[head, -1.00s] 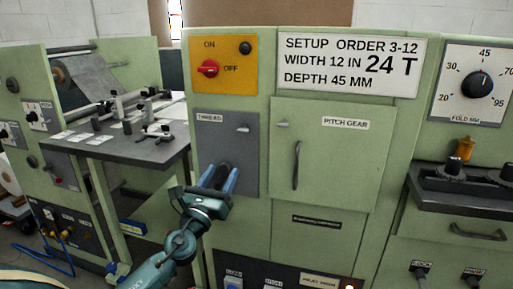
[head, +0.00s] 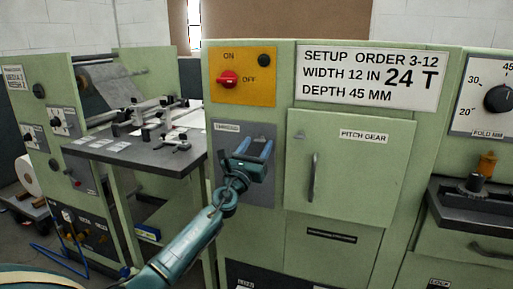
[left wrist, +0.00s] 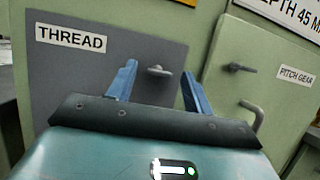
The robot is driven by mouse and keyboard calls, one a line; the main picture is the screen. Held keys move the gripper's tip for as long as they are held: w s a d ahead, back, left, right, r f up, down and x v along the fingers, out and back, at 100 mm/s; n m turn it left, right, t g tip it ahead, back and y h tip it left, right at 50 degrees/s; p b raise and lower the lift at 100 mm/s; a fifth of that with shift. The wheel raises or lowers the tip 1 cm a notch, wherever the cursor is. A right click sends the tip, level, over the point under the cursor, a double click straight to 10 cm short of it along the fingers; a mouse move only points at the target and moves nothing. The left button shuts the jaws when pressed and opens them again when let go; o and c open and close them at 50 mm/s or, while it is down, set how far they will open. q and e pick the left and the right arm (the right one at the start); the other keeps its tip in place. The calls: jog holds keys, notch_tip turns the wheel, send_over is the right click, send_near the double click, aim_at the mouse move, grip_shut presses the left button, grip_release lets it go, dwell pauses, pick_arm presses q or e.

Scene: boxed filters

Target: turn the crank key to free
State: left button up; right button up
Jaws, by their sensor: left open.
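I cannot make out anything marked as the crank key in the current views. My left gripper (head: 252,147) is open and empty in front of the grey THREAD panel (head: 228,134). In the left wrist view its blue fingers (left wrist: 157,88) point at this panel, one on each side of a small metal turn latch (left wrist: 158,71). The fingers look apart from the latch; the exact distance cannot be told. In the head view the gripper hides the latch. My right gripper is not in view.
The PITCH GEAR door (head: 352,180) with a vertical handle (head: 313,178) is right of the gripper. A yellow ON/OFF plate (head: 243,77) with a red knob (head: 228,79) is above. A setup sign (head: 368,76) and fold dial (head: 500,99) are farther right. A grey bench (head: 130,152) stands left.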

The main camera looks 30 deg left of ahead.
pick_arm(q)
jog(key=shift+w+r, duration=0.1)
jog(key=shift+w, duration=0.05)
jog(key=c, duration=1)
jog(key=shift+o, duration=0.2)
